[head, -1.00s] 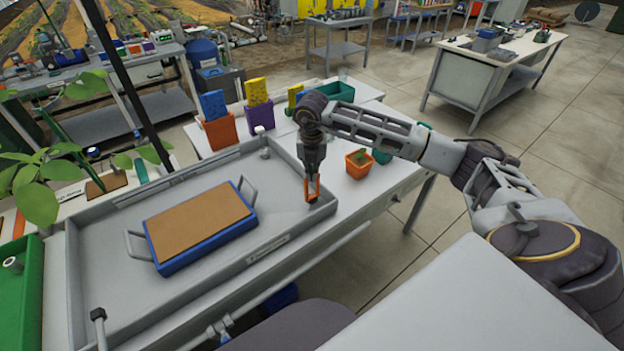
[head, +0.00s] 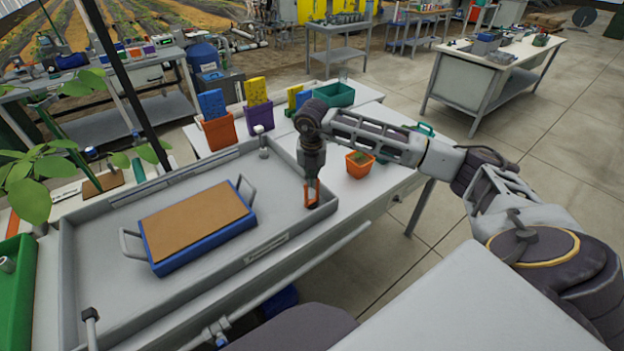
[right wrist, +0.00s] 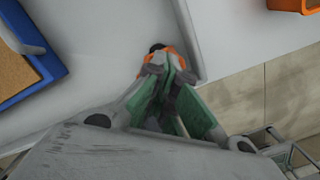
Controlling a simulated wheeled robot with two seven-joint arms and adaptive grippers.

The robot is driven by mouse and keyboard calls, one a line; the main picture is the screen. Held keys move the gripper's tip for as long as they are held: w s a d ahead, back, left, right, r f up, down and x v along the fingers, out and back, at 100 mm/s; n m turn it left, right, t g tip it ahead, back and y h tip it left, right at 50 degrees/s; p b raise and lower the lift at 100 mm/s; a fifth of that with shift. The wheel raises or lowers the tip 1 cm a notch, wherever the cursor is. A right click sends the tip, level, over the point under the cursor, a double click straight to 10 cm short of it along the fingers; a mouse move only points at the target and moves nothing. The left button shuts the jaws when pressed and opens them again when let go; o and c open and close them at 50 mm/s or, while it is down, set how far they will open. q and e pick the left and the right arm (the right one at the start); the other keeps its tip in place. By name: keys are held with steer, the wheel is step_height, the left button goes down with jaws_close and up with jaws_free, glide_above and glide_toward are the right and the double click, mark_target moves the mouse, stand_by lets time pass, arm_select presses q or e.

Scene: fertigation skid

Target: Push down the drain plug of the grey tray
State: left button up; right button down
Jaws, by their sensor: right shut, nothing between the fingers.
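The grey tray (head: 100,290) lies on the bench in the head view, with raised walls. My right gripper (head: 312,201) points down into its right corner, fingers shut with nothing held between them. Orange shows around the fingertips in the head view. In the right wrist view the gripper (right wrist: 162,62) has orange and a small dark round part at its tips, close to the tray wall. The fingers cover most of this spot, so I cannot clearly tell the drain plug apart or see how high it sits. My left gripper is not in view.
A blue holder (head: 200,250) with a brown top and grey handles sits inside the tray. A white-topped fitting (head: 263,142) stands at the tray's far corner, a grey post (head: 91,318) near its front left. An orange pot (head: 358,165) stands just right of the gripper, outside the tray.

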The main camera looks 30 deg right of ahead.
steer(key=shift+s+f, duration=0.35)
steer(key=shift+f, duration=0.4)
steer(key=s+a+r, duration=0.2)
steer(key=s+r, duration=0.1)
steer(key=r, duration=1)
steer(key=shift+a+r+p, duration=0.15)
steer(key=shift+a+p, duration=0.05)
steer(key=shift+p, duration=0.2)
stand_by(0.6)
